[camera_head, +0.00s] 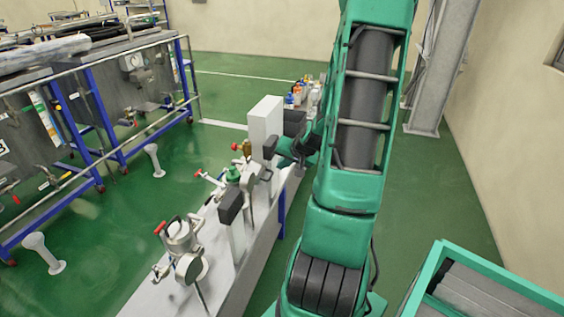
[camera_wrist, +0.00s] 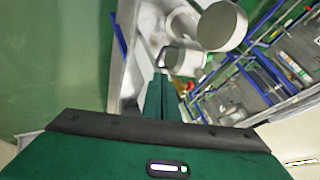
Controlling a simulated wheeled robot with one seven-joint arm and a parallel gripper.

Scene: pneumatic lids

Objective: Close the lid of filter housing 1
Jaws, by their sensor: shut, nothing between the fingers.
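Several metal housings stand in a row on a narrow grey bench (camera_head: 257,240). The nearest housing (camera_head: 182,238) has a red handle and a round disc on its front side. Another housing (camera_head: 245,170) with red-handled valves stands farther back. No number is readable, so I cannot tell which is filter housing 1. My gripper (camera_head: 283,148) is at the far part of the bench, partly hidden by my arm. In the wrist view my shut, empty gripper (camera_wrist: 161,76) points at a pale cylindrical body (camera_wrist: 185,60). A round pale disc, apparently a raised lid (camera_wrist: 222,25), stands tilted beside it.
Dark boxes on white posts (camera_head: 238,238) rise along the bench's right side, close to my arm. A white box (camera_head: 265,125) stands near my gripper. Coloured bottles (camera_head: 297,92) are at the far end. A blue-framed rack (camera_head: 105,120) is left, across open green floor.

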